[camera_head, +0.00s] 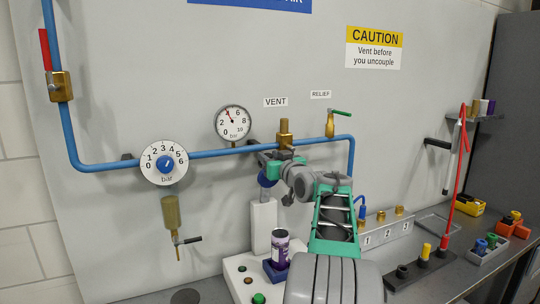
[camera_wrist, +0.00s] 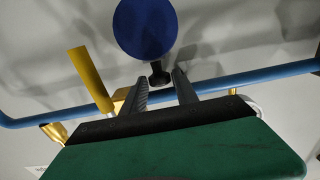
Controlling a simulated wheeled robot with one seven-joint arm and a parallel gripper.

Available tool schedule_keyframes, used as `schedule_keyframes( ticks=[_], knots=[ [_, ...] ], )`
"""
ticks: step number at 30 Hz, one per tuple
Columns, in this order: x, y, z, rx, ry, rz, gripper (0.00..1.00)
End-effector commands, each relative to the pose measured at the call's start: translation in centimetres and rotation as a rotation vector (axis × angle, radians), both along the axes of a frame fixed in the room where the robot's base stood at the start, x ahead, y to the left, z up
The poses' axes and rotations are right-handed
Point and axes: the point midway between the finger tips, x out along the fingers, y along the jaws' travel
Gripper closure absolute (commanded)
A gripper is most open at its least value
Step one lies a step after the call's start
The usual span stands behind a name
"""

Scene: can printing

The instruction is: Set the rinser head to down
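The rinser head looks like the round blue disc (camera_head: 267,179) above a white post (camera_head: 263,222). In the wrist view the blue disc (camera_wrist: 145,27) fills the top middle, with a short black stub (camera_wrist: 158,75) below it. My gripper (camera_head: 262,156) is at the disc, beside the blue pipe, partly hidden by my own wrist. In the wrist view its two fingers (camera_wrist: 159,80) stand apart, with the stub in line with the gap. I cannot tell whether they touch it. A purple can (camera_head: 280,241) stands upright in a blue holder (camera_head: 277,275) below.
A blue pipe (camera_head: 215,153) runs along the wall behind my gripper, with a brass vent valve (camera_head: 285,133) and a green-handled relief valve (camera_head: 331,125). A gauge (camera_head: 233,122) and a dial (camera_head: 164,163) are at left. Buttons (camera_head: 258,298) sit before the can.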

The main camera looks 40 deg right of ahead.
Motion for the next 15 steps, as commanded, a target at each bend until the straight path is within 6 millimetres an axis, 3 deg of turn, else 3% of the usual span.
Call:
schedule_keyframes(
  ticks=[3,15],
  knots=[
    [-0.03,0.01,-0.02,0.0,0.0,0.0,0.65],
    [-0.05,0.04,-0.01,0.0,0.0,0.0,0.97]
  ],
)
